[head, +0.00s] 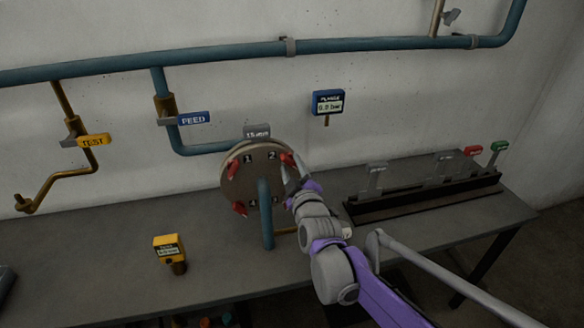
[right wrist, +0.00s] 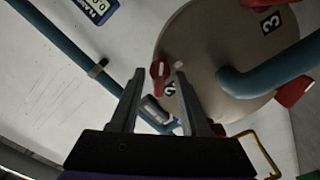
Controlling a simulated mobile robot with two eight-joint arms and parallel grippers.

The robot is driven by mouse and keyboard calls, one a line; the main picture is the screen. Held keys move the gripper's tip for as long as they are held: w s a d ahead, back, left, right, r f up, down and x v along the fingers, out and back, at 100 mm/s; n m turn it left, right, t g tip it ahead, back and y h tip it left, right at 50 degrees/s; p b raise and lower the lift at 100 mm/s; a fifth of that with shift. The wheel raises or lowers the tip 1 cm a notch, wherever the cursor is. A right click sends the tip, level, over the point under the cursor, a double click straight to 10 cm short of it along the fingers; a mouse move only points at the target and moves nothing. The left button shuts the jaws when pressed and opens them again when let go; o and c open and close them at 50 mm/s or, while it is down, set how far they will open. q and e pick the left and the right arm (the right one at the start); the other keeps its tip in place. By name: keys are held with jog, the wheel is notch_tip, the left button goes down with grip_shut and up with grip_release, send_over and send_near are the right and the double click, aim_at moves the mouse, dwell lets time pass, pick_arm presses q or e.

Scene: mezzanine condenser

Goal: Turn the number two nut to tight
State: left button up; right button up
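The round grey-brown flange plate (head: 262,178) stands above the bench, with numbers and red nuts around its face. The number two nut (head: 287,159) is red, at the plate's upper right. My right gripper (head: 291,180) is at the plate's right side, just below that nut, and covers the number three nut. In the right wrist view the fingers (right wrist: 158,72) are apart, and the number two nut (right wrist: 160,70) shows red between their tips. I cannot tell whether they touch it. The number 2 mark (right wrist: 169,88) shows beside it. My left gripper is not in view.
A blue pipe (head: 266,215) rises in front of the plate. A blue flange gauge (head: 328,103) reading 0.0 bar is on the wall. A yellow device (head: 167,248) stands on the bench (head: 100,270). A dark rack with levers (head: 425,192) lies at right.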

grip_shut()
jog(key=shift+m, duration=0.3)
jog(key=m, duration=0.3)
jog(key=shift+m, duration=0.4)
jog(key=m, duration=0.3)
jog(key=shift+a+m+p, duration=0.1)
jog(key=shift+m+p, duration=0.2)
jog(key=shift+p, duration=0.1)
jog(key=m, duration=0.3)
jog(key=shift+m, duration=0.3)
jog(key=shift+m+p, duration=0.6)
jog(key=shift+m, duration=1.3)
